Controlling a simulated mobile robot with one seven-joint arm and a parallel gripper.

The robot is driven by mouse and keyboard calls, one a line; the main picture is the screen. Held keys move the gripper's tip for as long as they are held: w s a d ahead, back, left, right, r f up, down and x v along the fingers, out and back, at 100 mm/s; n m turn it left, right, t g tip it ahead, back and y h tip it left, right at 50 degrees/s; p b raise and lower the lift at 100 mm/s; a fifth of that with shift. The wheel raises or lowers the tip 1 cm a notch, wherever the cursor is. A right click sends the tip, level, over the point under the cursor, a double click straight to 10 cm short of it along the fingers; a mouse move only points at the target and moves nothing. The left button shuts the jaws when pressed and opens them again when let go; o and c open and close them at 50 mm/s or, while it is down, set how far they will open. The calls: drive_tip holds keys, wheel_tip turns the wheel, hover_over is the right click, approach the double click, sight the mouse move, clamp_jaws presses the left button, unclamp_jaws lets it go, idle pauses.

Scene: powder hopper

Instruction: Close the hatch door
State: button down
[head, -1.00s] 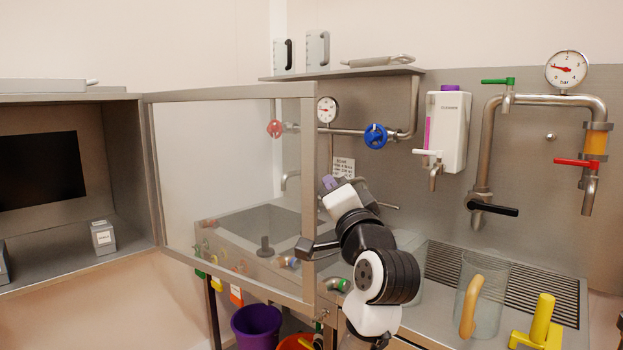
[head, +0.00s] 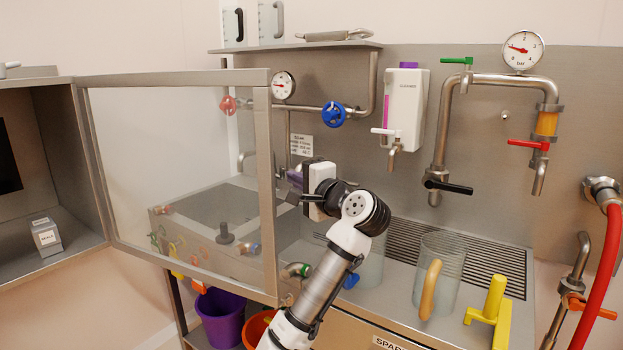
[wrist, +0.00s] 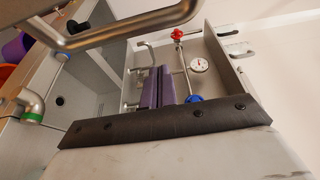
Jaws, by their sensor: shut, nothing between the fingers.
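The hatch door (head: 264,180) is a metal frame with a clear pane. It stands open, swung out from the cabinet (head: 90,165) on the left, its free edge toward the middle of the head view. My gripper (head: 295,178), with purple fingers, is just right of that free edge in the picture. Contact with the door cannot be made out. In the wrist view my gripper (wrist: 158,88) is shut and empty. A bent metal bar (wrist: 130,28) crosses the top of the wrist view; whether it belongs to the door is unclear.
A grey box (head: 46,237) sits inside the cabinet. Behind the door are a sink (head: 190,205), pipes and a blue valve (head: 333,114). A glass jug (head: 450,270) and a yellow object (head: 490,312) stand on the counter at right. A purple bucket (head: 218,315) is below.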

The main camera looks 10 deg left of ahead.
drive_tip(key=s, duration=0.2)
drive_tip(key=s+a+p, duration=0.1)
drive_tip(key=shift+s+a, duration=0.2)
drive_tip(key=shift+s, duration=0.15)
drive_tip(key=shift+s, duration=0.1)
